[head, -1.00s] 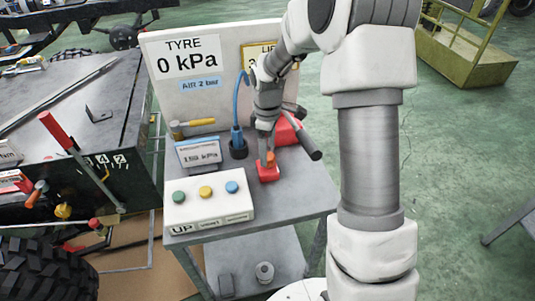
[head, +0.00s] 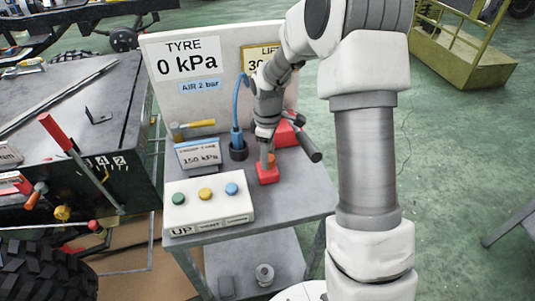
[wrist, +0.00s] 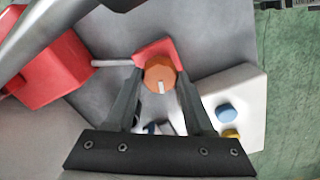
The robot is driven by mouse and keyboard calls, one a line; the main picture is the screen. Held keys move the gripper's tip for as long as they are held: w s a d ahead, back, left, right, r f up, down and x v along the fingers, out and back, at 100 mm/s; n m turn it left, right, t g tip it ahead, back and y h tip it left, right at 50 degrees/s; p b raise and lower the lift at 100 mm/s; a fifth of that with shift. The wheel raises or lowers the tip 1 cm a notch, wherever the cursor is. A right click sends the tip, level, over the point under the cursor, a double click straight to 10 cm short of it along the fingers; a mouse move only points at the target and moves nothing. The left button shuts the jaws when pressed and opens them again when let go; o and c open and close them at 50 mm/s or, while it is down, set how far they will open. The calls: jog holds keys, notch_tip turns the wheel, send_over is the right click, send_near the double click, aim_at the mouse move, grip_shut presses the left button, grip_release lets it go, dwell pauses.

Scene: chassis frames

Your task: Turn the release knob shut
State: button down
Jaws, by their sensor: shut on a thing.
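The release knob (wrist: 157,72) is orange with a white pointer mark and sits on a red base (head: 268,175) near the middle of the grey cart top. In the wrist view the knob lies between the two dark fingers of my gripper (wrist: 160,85), and its white mark points down the picture. In the head view my gripper (head: 267,155) reaches down over the red base from above. It is shut on the knob, which it partly hides in the head view.
A white box (head: 208,207) with green, yellow and blue buttons stands in front of the knob. A red unit (head: 286,134) with a dark-ended handle (head: 311,148) is close behind. A small kPa display (head: 198,154) and blue hose (head: 238,105) stand to the left. The backboard (head: 215,115) reads TYRE 0 kPa.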

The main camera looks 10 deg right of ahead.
jog(key=shift+m, duration=0.4)
jog(key=m, duration=0.2)
jog(key=shift+m, duration=0.4)
jog(key=m, duration=0.3)
jog(key=shift+m, duration=0.4)
jog(key=m, duration=0.4)
jog(key=shift+m, duration=1.7)
jog(key=shift+c, duration=1.4)
grip_release()
